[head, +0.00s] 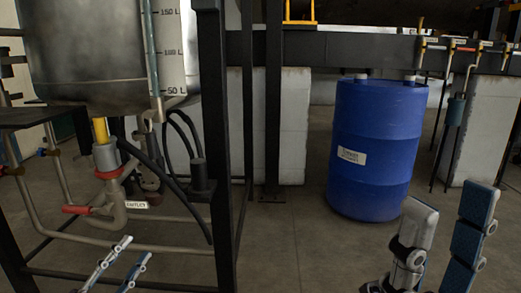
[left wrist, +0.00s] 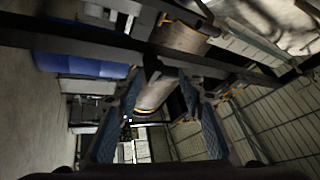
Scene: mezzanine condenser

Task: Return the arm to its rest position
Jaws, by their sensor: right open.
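My left gripper (head: 138,248) shows low at the left of the head view, in front of the steel tank's frame. Its two blue-padded fingers are apart with nothing between them. The left wrist view also shows these fingers (left wrist: 162,95) spread, with only distant background in the gap. My right gripper (head: 450,205) stands at the lower right of the head view, fingers pointing up and apart, empty. It appears in front of the floor to the right of the blue drum. Most of both arms is out of view.
A steel tank (head: 100,55) with a litre scale hangs in a black frame (head: 214,130) at the left. A red-handled valve (head: 82,210) and pipes sit under it. A blue drum (head: 375,140) stands at right centre. The floor (head: 290,245) between frame and drum is clear.

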